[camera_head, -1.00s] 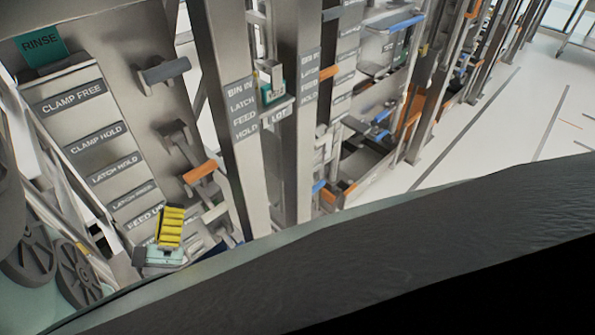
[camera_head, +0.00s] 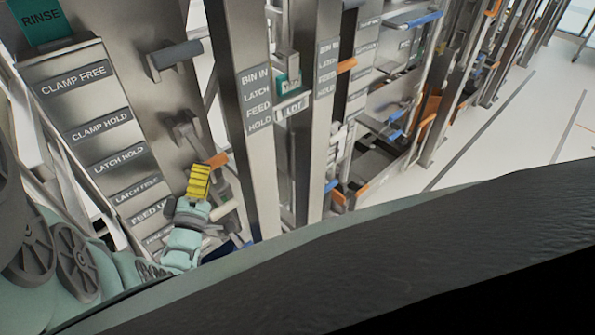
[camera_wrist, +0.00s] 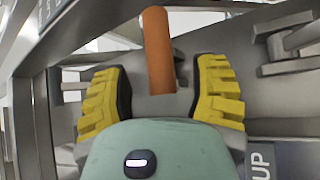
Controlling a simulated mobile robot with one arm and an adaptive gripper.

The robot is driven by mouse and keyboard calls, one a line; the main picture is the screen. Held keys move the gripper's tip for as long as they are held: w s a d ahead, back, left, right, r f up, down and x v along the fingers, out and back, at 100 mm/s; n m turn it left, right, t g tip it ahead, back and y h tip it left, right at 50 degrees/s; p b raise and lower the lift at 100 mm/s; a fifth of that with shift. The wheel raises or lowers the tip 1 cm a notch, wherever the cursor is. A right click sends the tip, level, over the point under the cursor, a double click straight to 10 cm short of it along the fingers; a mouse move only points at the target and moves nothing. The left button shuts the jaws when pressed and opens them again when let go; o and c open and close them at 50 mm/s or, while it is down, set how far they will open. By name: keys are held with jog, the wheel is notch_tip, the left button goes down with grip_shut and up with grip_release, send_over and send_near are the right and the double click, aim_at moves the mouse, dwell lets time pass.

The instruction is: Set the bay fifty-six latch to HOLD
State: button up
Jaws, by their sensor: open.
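The orange latch lever (camera_head: 217,160) sticks out from the grey panel at left. In the wrist view its orange handle (camera_wrist: 158,50) stands between the two yellow ribbed fingers of my gripper (camera_wrist: 160,88), with a gap on either side. In the head view my gripper (camera_head: 199,182) is just below and left of the lever, and partly covers its surroundings. My gripper is open. The panel carries a LATCH HOLD label (camera_head: 120,158) and, below it, a LATCH FREE label (camera_head: 137,188). No bay number is readable.
Grey levers (camera_head: 175,56) and (camera_head: 185,127) jut out above the orange one. A steel post (camera_head: 243,130) with BIN IN, LATCH, FEED and HOLD labels stands close on the right. A green RINSE sign (camera_head: 40,18) is at top left. Open floor (camera_head: 530,130) lies far right.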

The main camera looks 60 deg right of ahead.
aim_at(205, 158)
jog(key=shift+x, duration=2)
jog(key=shift+o, duration=0.4)
grip_shut()
